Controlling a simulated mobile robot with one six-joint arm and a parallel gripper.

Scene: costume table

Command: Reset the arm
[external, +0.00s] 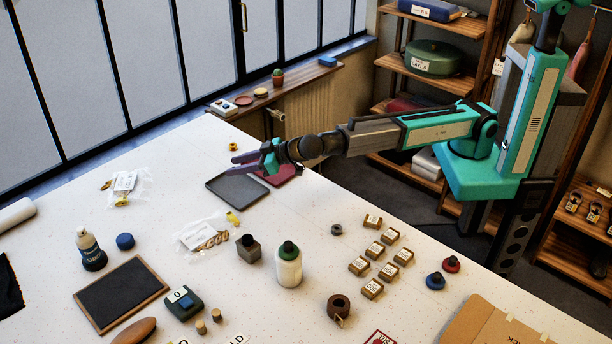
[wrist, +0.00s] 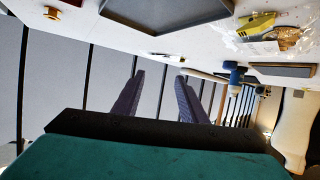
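My arm (external: 410,132) reaches left from its teal column over the far right part of the white table (external: 330,205). My gripper (external: 234,163) is above the table near a dark grey tray (external: 238,188) and a dark red flat item (external: 280,175). Its two purple fingers are apart with nothing between them. In the wrist view the fingers of my gripper (wrist: 160,80) also stand apart and empty. That view looks upside down, with the tray (wrist: 165,12) at the top and window panes behind the fingers.
A white bottle with a green cap (external: 288,265), a grey inkwell-like block (external: 248,248) and several small labelled boxes (external: 376,250) stand on the table. Clear bags (external: 205,232) lie left of them. A window-side shelf (external: 290,92) runs along the back.

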